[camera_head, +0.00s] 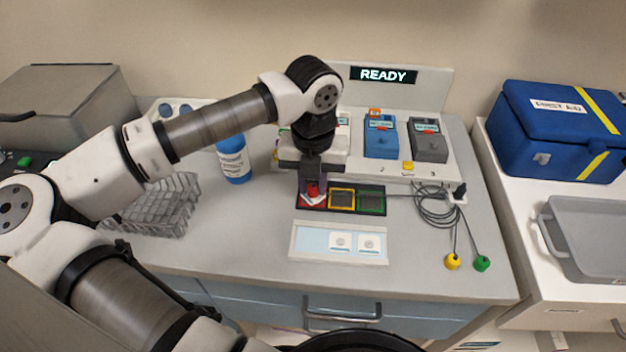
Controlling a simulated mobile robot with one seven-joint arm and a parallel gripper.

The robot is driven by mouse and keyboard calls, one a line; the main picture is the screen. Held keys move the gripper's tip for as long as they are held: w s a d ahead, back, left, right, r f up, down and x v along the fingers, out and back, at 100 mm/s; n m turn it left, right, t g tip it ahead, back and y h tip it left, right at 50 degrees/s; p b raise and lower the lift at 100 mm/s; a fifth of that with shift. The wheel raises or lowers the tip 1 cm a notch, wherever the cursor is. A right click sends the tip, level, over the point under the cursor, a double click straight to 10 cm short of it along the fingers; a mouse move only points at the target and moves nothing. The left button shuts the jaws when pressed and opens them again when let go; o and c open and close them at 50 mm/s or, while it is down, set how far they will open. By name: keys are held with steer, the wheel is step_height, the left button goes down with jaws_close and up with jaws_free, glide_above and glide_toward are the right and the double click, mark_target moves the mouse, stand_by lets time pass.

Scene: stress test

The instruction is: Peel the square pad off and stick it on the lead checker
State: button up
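A light backing card (302,243) lies on the counter front. Two white square pads (340,242) sit on its middle and right; its left part is bare pale blue. Behind it is a black strip with red, yellow and green framed squares (342,199), possibly the lead checker; I see no label naming it. My gripper (313,190) points down over the strip's red square. A red knob-like piece (313,188) shows between its fingers; I cannot tell whether they grip it. The fingertips partly hide the red square.
A READY display (384,75) stands behind a dock with blue (380,137) and grey (427,139) devices. Dark cables (437,208) run to yellow (452,262) and green (482,263) knobs. A blue bottle (234,160) and clear rack (160,205) stand left.

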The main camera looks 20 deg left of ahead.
steer(key=shift+o, duration=0.6)
steer(key=shift+r, duration=0.1)
steer(key=shift+r+p, duration=0.65)
steer(key=shift+r, duration=1.3)
steer(key=o, duration=0.6)
steer(key=shift+c, duration=0.2)
